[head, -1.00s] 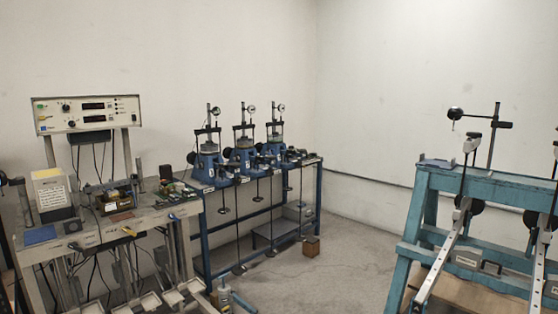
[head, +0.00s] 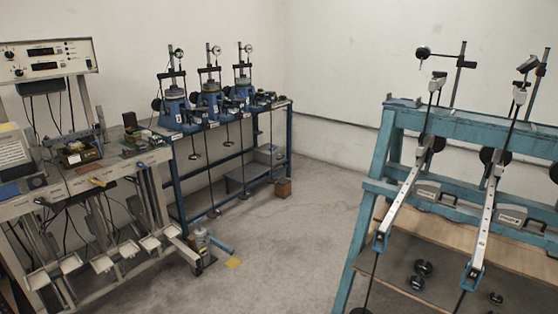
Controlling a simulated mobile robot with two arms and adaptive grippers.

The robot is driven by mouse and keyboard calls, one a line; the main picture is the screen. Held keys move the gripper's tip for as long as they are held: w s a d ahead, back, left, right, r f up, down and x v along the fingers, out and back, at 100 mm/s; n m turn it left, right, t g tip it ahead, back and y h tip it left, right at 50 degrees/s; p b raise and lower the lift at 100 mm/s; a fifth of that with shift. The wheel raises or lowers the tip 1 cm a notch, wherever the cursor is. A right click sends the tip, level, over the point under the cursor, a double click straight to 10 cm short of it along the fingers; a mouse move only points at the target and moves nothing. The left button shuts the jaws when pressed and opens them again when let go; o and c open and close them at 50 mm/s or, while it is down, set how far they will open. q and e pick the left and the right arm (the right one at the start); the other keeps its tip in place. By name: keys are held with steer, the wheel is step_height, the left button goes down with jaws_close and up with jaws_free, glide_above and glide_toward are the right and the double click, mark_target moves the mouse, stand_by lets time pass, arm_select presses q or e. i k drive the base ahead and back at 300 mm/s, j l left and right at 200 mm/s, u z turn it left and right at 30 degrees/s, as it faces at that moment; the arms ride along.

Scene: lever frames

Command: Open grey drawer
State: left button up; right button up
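I cannot make out a grey drawer for certain. A grey bench (head: 105,183) with instruments on top stands at the left; several small pale trays (head: 110,250) stick out low at its front. Neither of my grippers is in view.
A teal frame (head: 470,128) with two long metal levers (head: 405,195) fills the right side. Dark round weights (head: 423,268) lie below it. A brown box (head: 283,187) stands on the floor.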

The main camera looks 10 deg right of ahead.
mark_target(281, 156)
steer(key=i, duration=1.1)
steer(key=i+z, duration=0.1)
steer(key=i, duration=0.4)
steer(key=i+z, duration=0.15)
steer(key=i, duration=0.35)
steer(key=i+z, duration=0.1)
steer(key=i, duration=0.45)
steer(key=i+j+z, duration=0.15)
steer(key=i, duration=0.35)
steer(key=i+j+z, duration=0.1)
steer(key=i, duration=0.35)
steer(key=i+l+z, duration=0.15)
steer(key=i, duration=1.5)
